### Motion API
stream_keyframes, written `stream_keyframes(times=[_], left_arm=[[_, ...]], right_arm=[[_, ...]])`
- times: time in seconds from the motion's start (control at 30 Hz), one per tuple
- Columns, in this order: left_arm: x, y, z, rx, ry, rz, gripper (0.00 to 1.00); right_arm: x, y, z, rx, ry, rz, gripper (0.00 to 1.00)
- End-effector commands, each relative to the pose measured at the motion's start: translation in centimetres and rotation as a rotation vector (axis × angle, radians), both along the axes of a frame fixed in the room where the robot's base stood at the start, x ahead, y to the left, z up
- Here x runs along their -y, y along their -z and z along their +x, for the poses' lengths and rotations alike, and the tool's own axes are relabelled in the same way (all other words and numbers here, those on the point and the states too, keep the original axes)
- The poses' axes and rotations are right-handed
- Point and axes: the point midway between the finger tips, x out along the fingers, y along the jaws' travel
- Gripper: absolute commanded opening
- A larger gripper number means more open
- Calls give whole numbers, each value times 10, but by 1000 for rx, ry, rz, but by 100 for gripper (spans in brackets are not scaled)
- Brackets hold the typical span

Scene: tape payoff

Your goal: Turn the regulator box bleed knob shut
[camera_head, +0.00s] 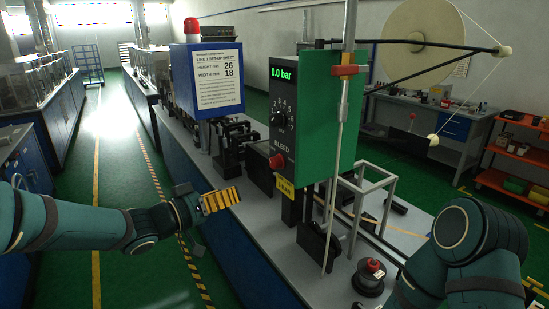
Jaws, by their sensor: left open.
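The regulator box (291,97) is a dark upright box with a green display reading 0.0 bar. A black dial knob (277,118) with a number scale sits on its front. Below the BLEED lettering is a red bleed knob (276,161) on the box's front; its turn position is too small to tell. My left gripper (221,199), with yellow-and-black striped fingers, is open and empty, left of and lower than the bleed knob, apart from it. My right arm shows at the lower right; its gripper is out of view.
A green panel (337,120) stands right of the box, with a white reel (425,38) above right. A blue machine with a set-up sign (218,78) stands behind left. A black spool with a red top (369,277) sits on the grey bench (290,262). Open floor lies left.

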Motion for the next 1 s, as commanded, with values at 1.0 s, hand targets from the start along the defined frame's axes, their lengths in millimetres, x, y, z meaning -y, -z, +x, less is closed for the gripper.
stream_keyframes(times=[1.0], left_arm=[[102,-49,57,67,100,11,63]], right_arm=[[0,5,-2,-4,-3,1,47]])
